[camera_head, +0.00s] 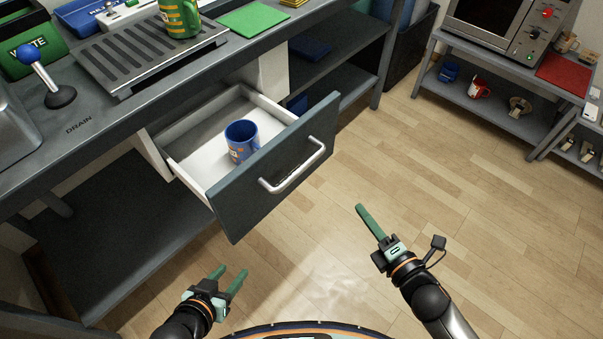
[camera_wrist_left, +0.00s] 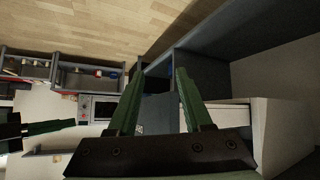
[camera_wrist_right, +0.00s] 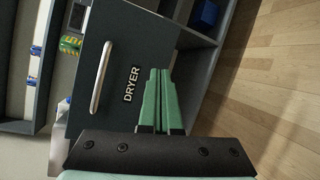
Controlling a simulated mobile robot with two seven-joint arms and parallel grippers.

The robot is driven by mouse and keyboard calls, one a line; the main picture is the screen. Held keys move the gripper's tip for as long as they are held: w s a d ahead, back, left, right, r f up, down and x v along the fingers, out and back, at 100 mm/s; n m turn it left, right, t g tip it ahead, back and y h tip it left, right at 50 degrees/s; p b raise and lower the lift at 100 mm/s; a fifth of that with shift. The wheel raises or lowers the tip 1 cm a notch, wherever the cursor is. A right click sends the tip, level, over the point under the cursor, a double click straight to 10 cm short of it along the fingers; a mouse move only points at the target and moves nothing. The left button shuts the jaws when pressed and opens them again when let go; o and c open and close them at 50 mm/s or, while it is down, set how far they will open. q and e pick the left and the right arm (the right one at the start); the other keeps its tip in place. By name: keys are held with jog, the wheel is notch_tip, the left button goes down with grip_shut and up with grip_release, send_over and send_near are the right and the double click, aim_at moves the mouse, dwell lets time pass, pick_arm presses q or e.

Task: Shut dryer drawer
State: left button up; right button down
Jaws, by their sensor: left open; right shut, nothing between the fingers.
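The dryer drawer (camera_head: 268,184) is pulled out from under the counter. Its dark front has a silver bar handle, and a blue mug (camera_head: 242,140) stands inside. The right wrist view shows the drawer front (camera_wrist_right: 128,45) with the word DRYER and its handle. My right gripper (camera_head: 370,222) is shut and empty, to the right of the drawer front and apart from it in the head view. My left gripper (camera_head: 231,278) is open and empty, below the drawer in the head view, over the floor.
The counter (camera_head: 95,125) above the drawer holds a slotted drain tray (camera_head: 150,50), a green-and-yellow mug (camera_head: 180,18) and a blue-knobbed lever (camera_head: 45,75). An open shelf (camera_head: 340,75) adjoins the drawer. Wood floor (camera_head: 400,150) is clear towards the machine bench (camera_head: 500,75).

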notch_tip(320, 180, up, 2)
jog(key=a+n+y, duration=0.2)
jog(key=n+y, duration=0.3)
jog(key=n, duration=0.8)
jog(key=n+g+y, duration=0.2)
jog(key=n, duration=0.4)
send_near(291, 169)
jog(key=x, duration=0.6)
jog(key=shift+w+a+p, duration=0.25)
jog(key=shift+w+p, duration=0.05)
jog(key=shift+p, duration=0.1)
